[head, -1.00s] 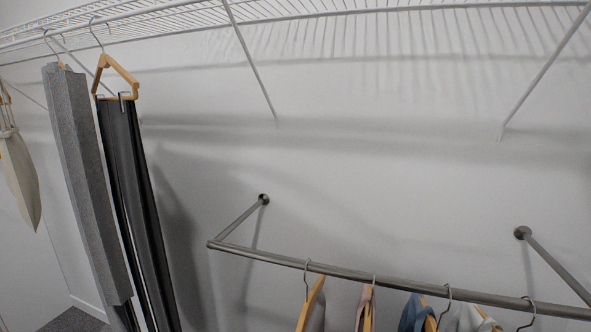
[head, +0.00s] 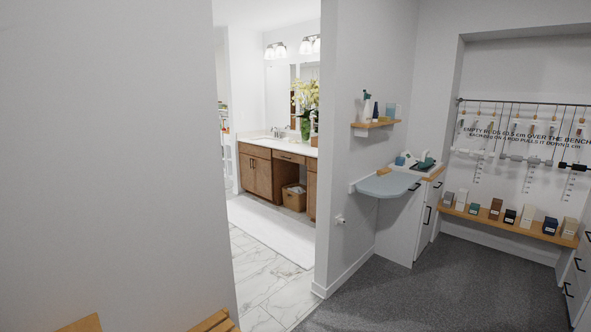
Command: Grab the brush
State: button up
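I cannot make out a brush for certain in the head view. Small white and teal items (head: 426,162) sit on the counter at the right, too small to identify. A small wall shelf (head: 375,125) above holds a dark green-topped bottle (head: 366,106) and a few other small things. My gripper is not in view.
A doorway opens onto a bathroom with a wooden vanity (head: 257,172), a basket (head: 294,197) and a white rug (head: 272,231). A blue-grey fold-out board (head: 388,184) juts from the wall. Several small boxes line a low wooden ledge (head: 487,219). The grey carpet (head: 430,285) is clear.

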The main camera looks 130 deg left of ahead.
aim_at(382, 172)
jog(key=u, duration=3.3)
jog(key=i, duration=6.3)
jog(key=u, duration=2.9)
